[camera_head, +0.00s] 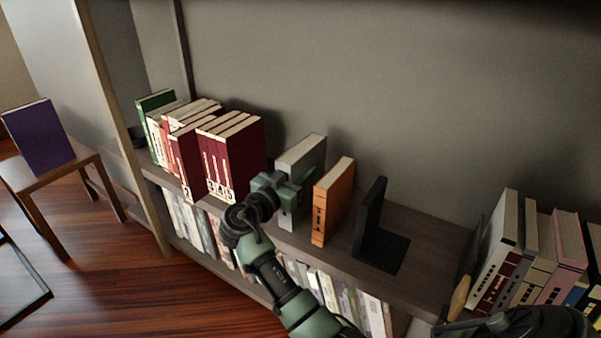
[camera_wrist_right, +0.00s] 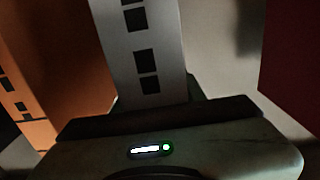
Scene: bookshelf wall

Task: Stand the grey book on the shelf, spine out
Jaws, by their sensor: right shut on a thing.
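The grey book (camera_head: 303,155) is upright at the shelf (camera_head: 428,262), between the dark red books and the orange book. Its spine faces out to the room; the right wrist view shows this grey spine (camera_wrist_right: 150,50) with dark square marks. My right gripper (camera_head: 283,187) is shut on the grey book from the front, at its spine side, and covers part of it. The book's lower end is at shelf level; I cannot tell whether it bears on the board. My left gripper is not in view.
The orange book (camera_head: 333,202) stands close right of the grey book, with a black bookend (camera_head: 372,225) beyond it. Dark red books (camera_head: 236,155) stand left, across a gap. More books (camera_head: 500,250) stand far right. A purple book (camera_head: 38,137) is on a stool (camera_head: 45,180).

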